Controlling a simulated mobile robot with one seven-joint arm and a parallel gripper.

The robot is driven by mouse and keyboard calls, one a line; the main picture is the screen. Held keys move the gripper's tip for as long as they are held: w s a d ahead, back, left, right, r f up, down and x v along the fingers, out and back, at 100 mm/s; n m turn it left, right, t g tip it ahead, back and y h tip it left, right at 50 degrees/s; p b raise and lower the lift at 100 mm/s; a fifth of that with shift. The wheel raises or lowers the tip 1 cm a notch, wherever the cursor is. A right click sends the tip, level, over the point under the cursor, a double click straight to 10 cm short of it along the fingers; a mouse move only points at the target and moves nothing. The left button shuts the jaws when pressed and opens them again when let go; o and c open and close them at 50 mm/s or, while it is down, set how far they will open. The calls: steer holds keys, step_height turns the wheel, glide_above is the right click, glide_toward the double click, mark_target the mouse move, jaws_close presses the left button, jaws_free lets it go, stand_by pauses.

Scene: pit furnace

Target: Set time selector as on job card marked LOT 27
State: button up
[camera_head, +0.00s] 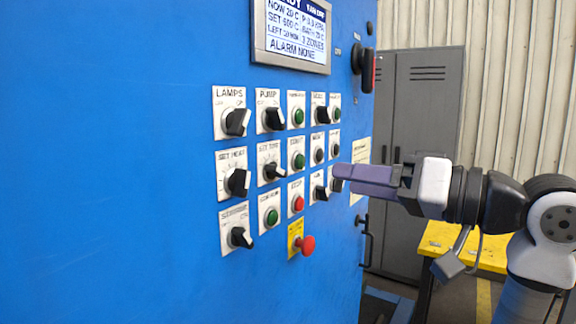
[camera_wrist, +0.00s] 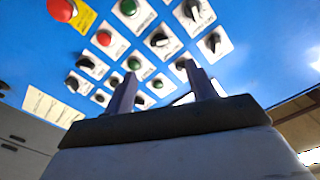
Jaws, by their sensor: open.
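The SET TIME selector (camera_head: 272,170) is a black knob on a white plate with a printed dial, in the middle row of the blue panel. Its handle lies nearly sideways; the dial numbers are too small to read. It appears to be the black knob (camera_wrist: 160,40) in the wrist view. A pale card (camera_head: 361,155) is on the panel's right edge, also in the wrist view (camera_wrist: 52,106); its text is unreadable. My gripper (camera_head: 336,172) is open and empty, before the panel's right-hand knobs, right of the selector. Both fingers (camera_wrist: 162,88) show in the wrist view.
The SET HEAT knob (camera_head: 237,183), PUMP knob (camera_head: 271,118) and green button (camera_head: 298,161) surround the selector. A red mushroom button (camera_head: 307,245) sticks out below. A display (camera_head: 292,32) is above. A grey locker (camera_head: 420,110) and yellow table (camera_head: 450,245) stand right.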

mark_target(284, 170)
steer(key=p+x, duration=0.3)
steer(key=x, duration=0.8)
steer(key=shift+w+a, duration=0.1)
steer(key=c, duration=1)
steer(key=shift+m, duration=0.4)
steer(key=shift+m+p, duration=1.15)
steer(key=shift+m, duration=1.25)
